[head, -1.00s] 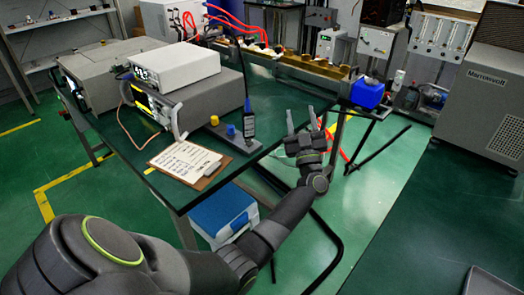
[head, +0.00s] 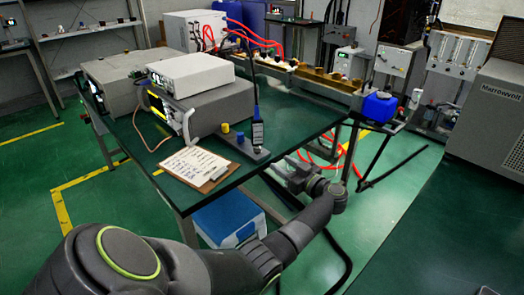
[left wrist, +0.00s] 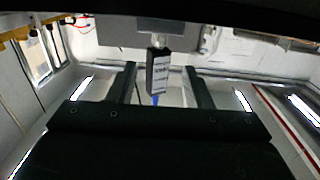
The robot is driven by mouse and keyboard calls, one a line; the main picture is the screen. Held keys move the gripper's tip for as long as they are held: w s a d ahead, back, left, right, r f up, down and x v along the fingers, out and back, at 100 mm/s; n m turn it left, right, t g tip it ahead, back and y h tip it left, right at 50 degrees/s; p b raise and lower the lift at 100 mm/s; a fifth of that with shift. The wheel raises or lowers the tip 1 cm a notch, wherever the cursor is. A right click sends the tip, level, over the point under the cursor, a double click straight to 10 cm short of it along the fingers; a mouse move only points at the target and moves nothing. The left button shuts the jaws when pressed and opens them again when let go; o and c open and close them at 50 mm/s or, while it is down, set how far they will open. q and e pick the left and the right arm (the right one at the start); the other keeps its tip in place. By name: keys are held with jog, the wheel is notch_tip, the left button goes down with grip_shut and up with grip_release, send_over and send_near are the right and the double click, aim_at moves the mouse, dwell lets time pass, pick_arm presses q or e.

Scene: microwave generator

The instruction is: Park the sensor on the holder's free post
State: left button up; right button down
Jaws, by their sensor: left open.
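A clipboard (head: 194,166) lies left of the holder near the bench's front edge. Stacked instruments (head: 190,75) stand behind it. A long fixture (head: 310,76) and a blue container (head: 379,106) are at the back.

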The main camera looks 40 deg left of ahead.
aim_at(260, 149)
pick_arm(q)
jog(key=a, duration=0.6)
jog(key=w+a, duration=0.1)
jog(key=a, duration=0.2)
jog(key=shift+w+a+b, duration=0.1)
jog(key=shift+a+b, duration=0.2)
jog(key=shift+a, duration=0.05)
jog(key=shift+w+a, duration=0.1)
jog(key=shift+a, duration=0.4)
pick_arm(e)
jog(key=shift+w+f, duration=0.15)
jog(key=shift+w, duration=0.2)
